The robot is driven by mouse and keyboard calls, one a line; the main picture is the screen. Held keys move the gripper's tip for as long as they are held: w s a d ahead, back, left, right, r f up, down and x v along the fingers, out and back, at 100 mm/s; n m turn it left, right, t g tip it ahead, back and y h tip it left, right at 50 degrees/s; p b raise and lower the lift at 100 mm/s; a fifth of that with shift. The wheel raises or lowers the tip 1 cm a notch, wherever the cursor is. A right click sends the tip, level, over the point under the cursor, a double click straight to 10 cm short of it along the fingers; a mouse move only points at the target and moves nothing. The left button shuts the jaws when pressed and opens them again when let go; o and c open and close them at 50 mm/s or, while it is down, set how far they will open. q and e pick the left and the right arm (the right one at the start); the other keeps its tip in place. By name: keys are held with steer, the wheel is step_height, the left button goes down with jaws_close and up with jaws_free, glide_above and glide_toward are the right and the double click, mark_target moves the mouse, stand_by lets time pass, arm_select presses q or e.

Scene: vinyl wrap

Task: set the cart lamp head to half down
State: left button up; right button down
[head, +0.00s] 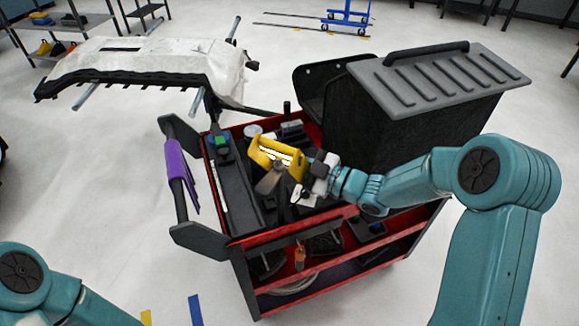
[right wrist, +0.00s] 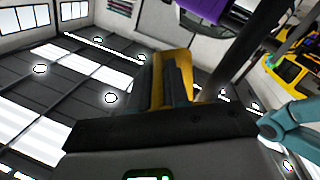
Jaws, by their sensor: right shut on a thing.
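The cart lamp head (head: 263,157) is yellow with a bright lit strip. It sits above the red cart (head: 262,237) on a grey stem, its lit side partly facing my head camera. My right gripper (head: 308,172) is at the right end of the lamp head and shut on it. In the right wrist view the yellow lamp head (right wrist: 158,82) stands beyond the dark gripper parts, and the fingertips are hard to make out. My left arm shows only at the bottom left; its gripper is out of view.
A black bin with a grey ribbed lid (head: 440,80) stands right behind the lamp. A purple cloth (head: 180,170) hangs on the cart handle at left. A white-wrapped panel (head: 150,62) stands behind left. Dark tools fill the cart top. The floor at front left is mostly clear.

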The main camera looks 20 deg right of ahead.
steer(key=shift+w+d+r+n+b, duration=0.4)
steer(key=shift+r+n+b, duration=0.1)
steer(key=shift+n+b, duration=0.45)
steer(key=shift+w+d+r+n+b, duration=0.5)
steer(key=shift+n+b, duration=0.2)
steer(key=shift+b, duration=0.35)
steer(key=shift+w+d+r+n+b, duration=0.35)
steer(key=shift+r+n+b, duration=0.2)
steer(key=shift+n+b, duration=0.4)
steer(key=c, duration=1.2)
jaws_free()
steer(key=shift+s+d, duration=0.1)
steer(key=b+v, duration=0.1)
steer(key=v, duration=1)
steer(key=shift+s+d, duration=0.25)
steer(key=shift+s, duration=0.05)
